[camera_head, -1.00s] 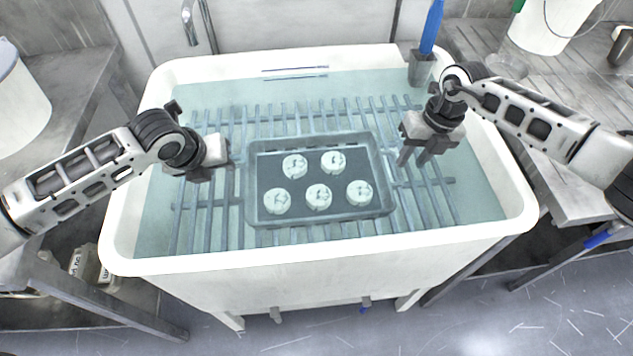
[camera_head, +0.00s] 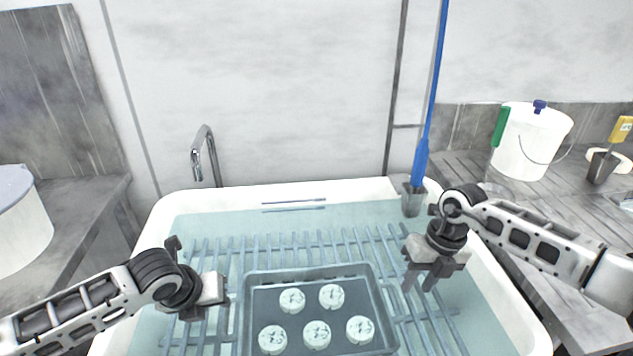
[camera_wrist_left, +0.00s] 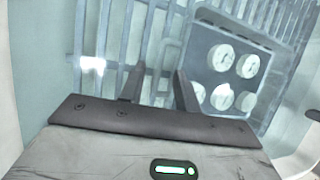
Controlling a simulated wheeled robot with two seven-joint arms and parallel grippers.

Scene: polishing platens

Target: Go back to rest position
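My right gripper (camera_head: 420,284) hangs over the right side of the water basin, right of the tray, with its two fingers apart and nothing between them. My left gripper (camera_head: 190,310) is left of the tray; in the left wrist view its two fingers (camera_wrist_left: 160,88) are apart with nothing between them. A grey tray (camera_head: 308,272) with several round white pieces (camera_head: 331,296) sits on the rack bars in the basin. Both grippers are clear of the tray. The tray also shows in the left wrist view (camera_wrist_left: 205,33).
The white basin (camera_head: 290,190) holds the bar rack (camera_head: 222,250). A tap (camera_head: 206,150) stands behind it. A blue-handled brush (camera_head: 421,160) stands in a holder at the back right. A white bucket (camera_head: 530,140) is on the right bench, another container (camera_head: 18,225) on the left.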

